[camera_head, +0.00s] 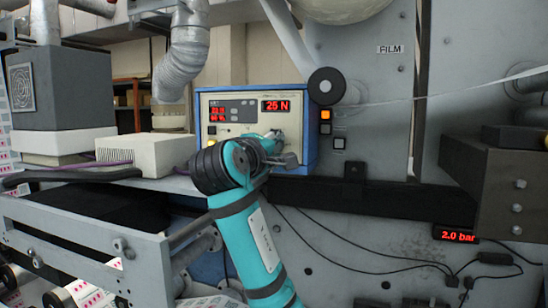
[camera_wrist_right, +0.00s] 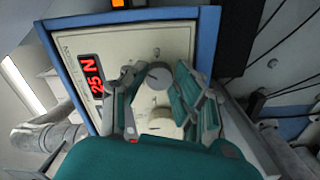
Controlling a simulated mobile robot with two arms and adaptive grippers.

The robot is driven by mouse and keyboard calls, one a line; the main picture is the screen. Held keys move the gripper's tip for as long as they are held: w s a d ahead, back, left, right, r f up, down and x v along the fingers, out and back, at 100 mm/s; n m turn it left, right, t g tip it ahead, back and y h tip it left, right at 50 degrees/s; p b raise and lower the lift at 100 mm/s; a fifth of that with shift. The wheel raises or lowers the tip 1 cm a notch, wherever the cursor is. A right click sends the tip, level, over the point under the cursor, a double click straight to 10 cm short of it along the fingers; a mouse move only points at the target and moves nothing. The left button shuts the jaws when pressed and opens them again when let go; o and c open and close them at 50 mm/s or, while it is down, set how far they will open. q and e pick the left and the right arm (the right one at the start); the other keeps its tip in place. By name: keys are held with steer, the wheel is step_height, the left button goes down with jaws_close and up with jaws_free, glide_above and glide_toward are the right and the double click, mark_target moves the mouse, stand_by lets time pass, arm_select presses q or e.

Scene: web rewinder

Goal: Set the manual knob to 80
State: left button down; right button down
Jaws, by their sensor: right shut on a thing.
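The control box (camera_head: 212,135) has a blue frame and a cream front panel, with a red display (camera_head: 275,106) reading 25 N. In the right wrist view, a round grey knob (camera_wrist_right: 158,78) sits on this panel between my fingertips, with a mark on its face. I cannot read a scale or label around it. My right gripper (camera_head: 276,146) is at the lower right of the panel, shut on this knob. In the head view the gripper and arm hide the knob. A second, paler round part (camera_wrist_right: 162,122) shows below it, partly hidden. My left gripper is not in view.
A beige box (camera_head: 148,154) stands left of the control box. A black roller (camera_head: 326,86) and several square buttons (camera_head: 325,128) are at its right. A dark rail (camera_head: 370,197) runs below on the right. A small display (camera_head: 456,235) reads 2.0 bar.

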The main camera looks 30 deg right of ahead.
steer(key=m+b, duration=0.4)
steer(key=m, duration=0.7)
steer(key=shift+r+m, duration=0.1)
steer(key=shift+m, duration=0.3)
stand_by(0.3)
steer(key=c, duration=1)
jaws_free()
steer(key=shift+w, duration=0.15)
steer(key=v, duration=0.7)
steer(key=shift+a, duration=0.25)
